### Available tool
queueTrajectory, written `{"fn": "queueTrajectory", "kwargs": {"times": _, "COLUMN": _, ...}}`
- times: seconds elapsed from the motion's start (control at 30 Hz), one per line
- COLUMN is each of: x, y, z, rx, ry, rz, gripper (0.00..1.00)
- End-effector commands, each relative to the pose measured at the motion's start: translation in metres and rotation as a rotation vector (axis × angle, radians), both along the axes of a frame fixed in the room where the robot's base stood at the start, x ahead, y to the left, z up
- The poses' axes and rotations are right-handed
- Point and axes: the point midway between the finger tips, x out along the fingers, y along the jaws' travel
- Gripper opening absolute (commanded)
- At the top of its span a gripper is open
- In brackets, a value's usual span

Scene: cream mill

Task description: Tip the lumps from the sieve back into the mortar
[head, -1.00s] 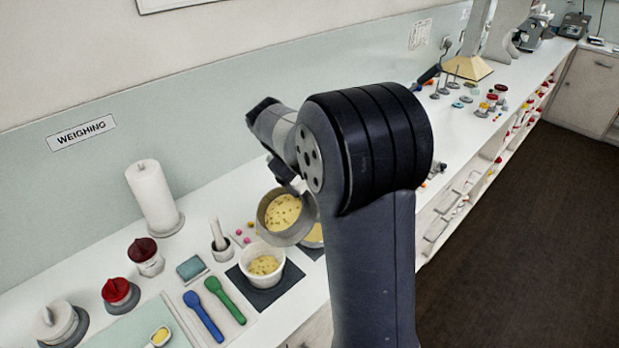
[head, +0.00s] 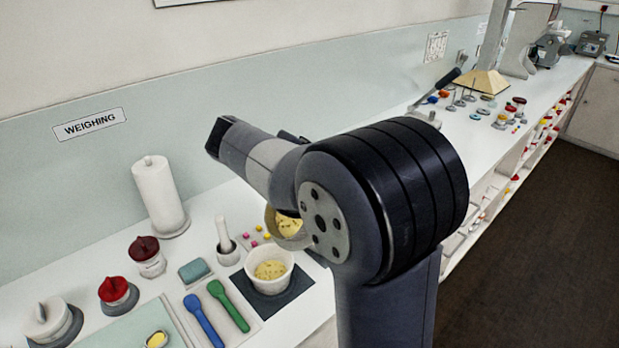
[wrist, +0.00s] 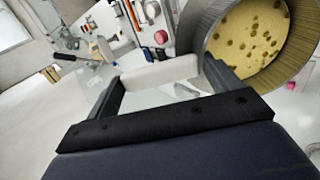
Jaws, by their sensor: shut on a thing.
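The sieve, a grey round pan, shows in the wrist view (wrist: 203,22) at the upper right, holding yellow powder with several brown lumps. My gripper (wrist: 162,78) is shut on its pale handle. The mortar (head: 247,268) is a white bowl standing upright, with yellow, brown-specked powder inside. My gripper's fingers are hidden in the head view. I cannot tell the sieve's exact tilt.
The mortar stands on a dark mat (head: 296,287). A pestle (head: 223,230) stands in a grey holder behind it. Blue (head: 203,322) and green (head: 229,306) spoons lie left of it. A paper roll (head: 160,196) and red-topped jars (head: 118,292) stand further left.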

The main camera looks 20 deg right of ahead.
Motion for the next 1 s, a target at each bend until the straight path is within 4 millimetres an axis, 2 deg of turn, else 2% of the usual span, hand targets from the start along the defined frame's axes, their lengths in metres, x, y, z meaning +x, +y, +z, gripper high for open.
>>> {"fn": "queueTrajectory", "kwargs": {"times": 0.5, "x": -0.010, "y": 0.026, "z": -0.001, "rx": -0.180, "ry": -0.076, "rz": 0.002, "gripper": 0.57}}
{"fn": "queueTrajectory", "kwargs": {"times": 1.0, "x": -0.013, "y": 0.031, "z": 0.002, "rx": -0.219, "ry": -0.091, "rz": 0.000, "gripper": 0.57}}
